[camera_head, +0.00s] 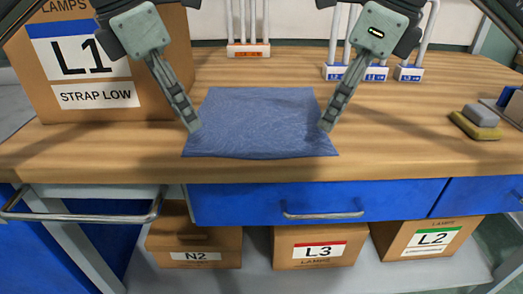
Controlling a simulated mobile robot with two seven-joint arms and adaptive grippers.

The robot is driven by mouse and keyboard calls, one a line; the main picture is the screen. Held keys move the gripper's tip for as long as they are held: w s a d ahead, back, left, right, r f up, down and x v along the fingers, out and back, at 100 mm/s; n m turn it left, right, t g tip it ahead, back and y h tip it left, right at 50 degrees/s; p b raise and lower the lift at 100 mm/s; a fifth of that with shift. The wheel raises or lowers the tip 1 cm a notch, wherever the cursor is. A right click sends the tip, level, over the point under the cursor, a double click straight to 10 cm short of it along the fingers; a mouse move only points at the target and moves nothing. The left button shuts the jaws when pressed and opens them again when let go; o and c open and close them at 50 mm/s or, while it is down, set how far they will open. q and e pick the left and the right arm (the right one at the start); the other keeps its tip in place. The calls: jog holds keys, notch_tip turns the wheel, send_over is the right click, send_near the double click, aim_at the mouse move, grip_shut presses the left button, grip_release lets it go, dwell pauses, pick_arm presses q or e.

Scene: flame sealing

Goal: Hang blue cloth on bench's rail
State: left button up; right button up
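The blue cloth (262,120) lies flat and spread out on the wooden bench top (420,120), its near edge close to the bench's front edge. My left gripper (193,124) is at the cloth's left edge and my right gripper (327,122) is at its right edge. Both point down. Their fingers are seen edge-on, so I cannot tell whether they are open or shut, or whether they touch the cloth. A metal rail (80,217) sticks out from the bench's front at the left, with nothing on it.
A large L1 carton (100,105) stands at the bench's left. White racks (248,50) with tubes stand at the back. A grey and yellow block (478,120) lies at the right. Blue drawers (400,197) are below, with cartons (318,247) on a lower shelf.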

aim_at(195, 148)
pick_arm(q)
jog(key=shift+w+f, duration=0.1)
jog(key=shift+f, duration=2.25)
pick_arm(e)
jog(key=shift+w+f, duration=0.1)
jog(key=shift+f, duration=2.25)
pick_arm(q)
jog(key=shift+f, duration=0.1)
pick_arm(e)
jog(key=shift+f, duration=0.1)
pick_arm(q)
jog(key=shift+f+b, duration=0.2)
jog(key=shift+b, duration=0.1)
pick_arm(e)
jog(key=shift+f, duration=0.2)
pick_arm(q)
jog(key=shift+r, duration=0.1)
jog(key=shift+c, duration=0.2)
pick_arm(e)
jog(key=shift+r, duration=0.1)
jog(key=shift+c, duration=0.2)
pick_arm(q)
grip_shut()
pick_arm(e)
grip_shut()
pick_arm(q)
jog(key=shift+f, duration=0.2)
jog(key=shift+r, duration=0.1)
